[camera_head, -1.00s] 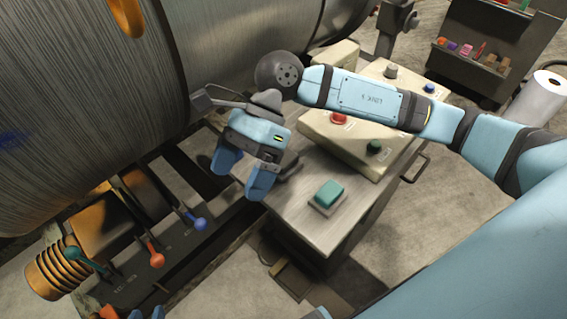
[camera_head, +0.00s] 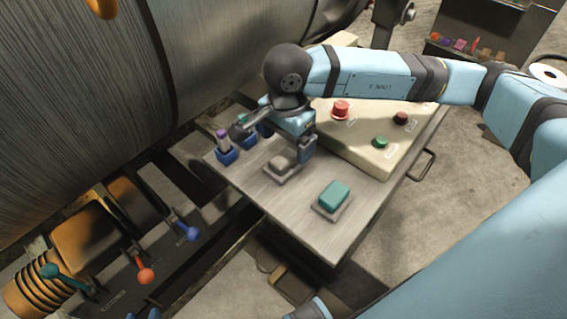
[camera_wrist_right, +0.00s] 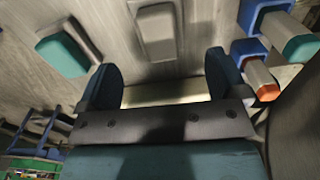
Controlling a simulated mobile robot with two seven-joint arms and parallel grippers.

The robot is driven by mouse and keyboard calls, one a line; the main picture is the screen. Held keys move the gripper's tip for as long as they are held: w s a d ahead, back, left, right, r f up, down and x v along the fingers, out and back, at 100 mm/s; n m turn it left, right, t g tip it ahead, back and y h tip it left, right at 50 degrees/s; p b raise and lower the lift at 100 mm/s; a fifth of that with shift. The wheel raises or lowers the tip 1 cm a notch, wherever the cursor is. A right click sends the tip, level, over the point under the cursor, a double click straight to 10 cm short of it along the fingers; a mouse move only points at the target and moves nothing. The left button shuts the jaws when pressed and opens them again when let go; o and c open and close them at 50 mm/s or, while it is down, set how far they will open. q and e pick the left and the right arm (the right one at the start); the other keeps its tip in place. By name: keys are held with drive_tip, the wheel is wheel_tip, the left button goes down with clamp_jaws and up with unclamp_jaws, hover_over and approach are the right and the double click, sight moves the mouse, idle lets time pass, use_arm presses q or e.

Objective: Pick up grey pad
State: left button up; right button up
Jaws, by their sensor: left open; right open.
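The grey pad (camera_head: 282,163) lies on a small plate on the metal table (camera_head: 262,192), left of a teal pad (camera_head: 333,194). In the right wrist view the grey pad (camera_wrist_right: 157,30) is ahead of the gap between my fingers, and the teal pad (camera_wrist_right: 62,55) is to the left. My right gripper (camera_head: 286,143) is just behind the grey pad, pointing down, open and empty. Its two fingers show in the right wrist view (camera_wrist_right: 163,80). My left gripper (camera_head: 143,314) shows only as blue tips at the bottom edge.
Blue holders with pegs, one purple (camera_head: 222,137), stand at the table's left corner. A cream control box (camera_head: 365,135) with red and green buttons is close on the right. A large metal drum (camera_head: 160,70) is behind left. Levers (camera_head: 145,274) are at lower left.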

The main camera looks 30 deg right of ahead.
sight(286, 155)
drive_tip(key=shift+f, duration=2.8)
drive_tip(key=c, duration=1)
